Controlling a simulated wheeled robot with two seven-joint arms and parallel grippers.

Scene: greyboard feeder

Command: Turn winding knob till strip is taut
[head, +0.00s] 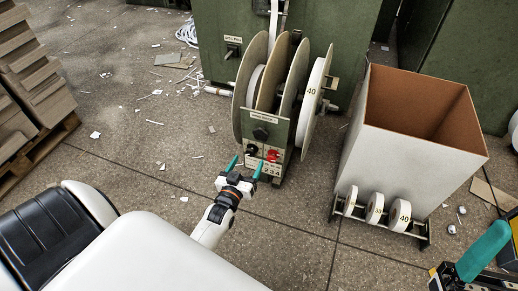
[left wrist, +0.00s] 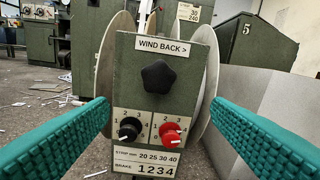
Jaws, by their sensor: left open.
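The black star-shaped winding knob (left wrist: 158,76) sits under a "WIND BACK >" label on the grey-green panel of the reel feeder; it also shows in the head view (head: 261,133). My left gripper (head: 245,166) is open and empty in front of the panel, below the knob in the head view. In the left wrist view its teal fingers stand wide apart on either side of the panel. A pale strip (head: 275,18) runs upward behind the reels (head: 255,85); I cannot tell how tight it is. Part of my right gripper (head: 484,252) shows at the lower right.
Below the winding knob are a small black knob (left wrist: 130,128) and a red knob (left wrist: 170,133), close to the left gripper. A tall open box (head: 400,145) stands right, with small rolls (head: 374,208) on a rack before it. A stacked pallet (head: 30,150) is far left.

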